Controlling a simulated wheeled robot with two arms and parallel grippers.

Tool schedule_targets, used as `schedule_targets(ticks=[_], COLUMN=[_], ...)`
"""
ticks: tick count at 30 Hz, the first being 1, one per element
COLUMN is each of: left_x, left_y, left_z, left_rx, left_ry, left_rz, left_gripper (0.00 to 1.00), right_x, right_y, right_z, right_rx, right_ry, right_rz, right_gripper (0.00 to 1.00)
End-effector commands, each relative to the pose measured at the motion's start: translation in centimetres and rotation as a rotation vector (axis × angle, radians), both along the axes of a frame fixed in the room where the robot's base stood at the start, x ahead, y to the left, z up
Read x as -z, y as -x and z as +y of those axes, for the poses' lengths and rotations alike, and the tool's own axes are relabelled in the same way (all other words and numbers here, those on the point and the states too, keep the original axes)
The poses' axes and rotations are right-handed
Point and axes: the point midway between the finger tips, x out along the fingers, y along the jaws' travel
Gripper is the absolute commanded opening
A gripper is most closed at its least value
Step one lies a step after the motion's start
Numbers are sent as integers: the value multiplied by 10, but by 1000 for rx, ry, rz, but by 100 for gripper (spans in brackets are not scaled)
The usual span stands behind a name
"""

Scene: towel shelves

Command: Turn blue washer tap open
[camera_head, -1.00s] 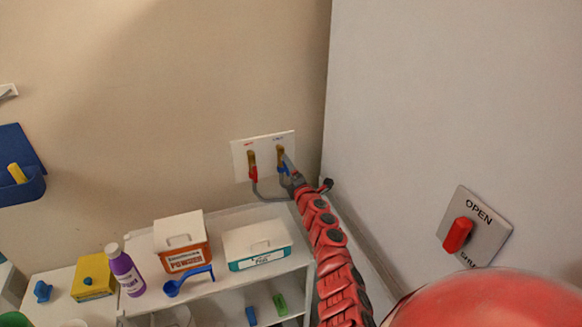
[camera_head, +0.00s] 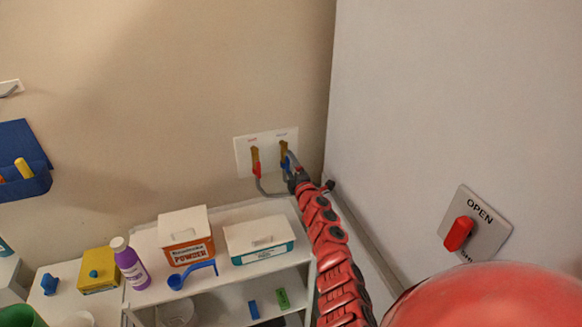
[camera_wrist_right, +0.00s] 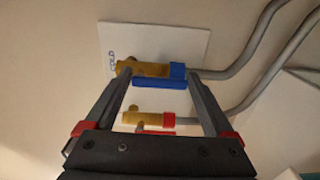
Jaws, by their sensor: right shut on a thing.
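A white wall plate (camera_head: 243,157) carries two brass taps, one with a blue handle and one with a red handle (camera_head: 256,169). The right wrist view shows the plate close up, with "COLD" printed beside the blue tap's brass body (camera_wrist_right: 140,68). My right gripper (camera_head: 290,166) reaches up to the blue tap. In the right wrist view, the fingers of my right gripper (camera_wrist_right: 159,78) sit at both ends of the blue handle bar (camera_wrist_right: 160,84) and clasp it. The bar lies crosswise to the fingers, roughly along the brass body. My left gripper is out of view.
Grey hoses (camera_wrist_right: 245,70) run from the taps. A shelf unit below holds a powder box (camera_head: 185,228), a teal-and-white box (camera_head: 258,238), a purple bottle (camera_head: 130,264) and a blue scoop (camera_head: 190,275). A red OPEN switch (camera_head: 458,233) is on the right wall.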

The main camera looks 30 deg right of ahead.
Motion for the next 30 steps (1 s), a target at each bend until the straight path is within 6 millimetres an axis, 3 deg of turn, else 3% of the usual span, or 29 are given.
schedule_targets(ticks=[3,14,20,30], left_x=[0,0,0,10], left_y=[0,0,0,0], left_z=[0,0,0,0], left_rx=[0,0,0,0], left_ry=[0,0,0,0], left_rz=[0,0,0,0], left_gripper=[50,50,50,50], right_x=[3,1,2,4], right_y=[1,5,23,70], right_z=[0,0,5,15], right_rx=[1,1,-1,-1], right_ry=[-2,4,7,4], right_rz=[5,2,3,3], right_gripper=[100,100,100,100])
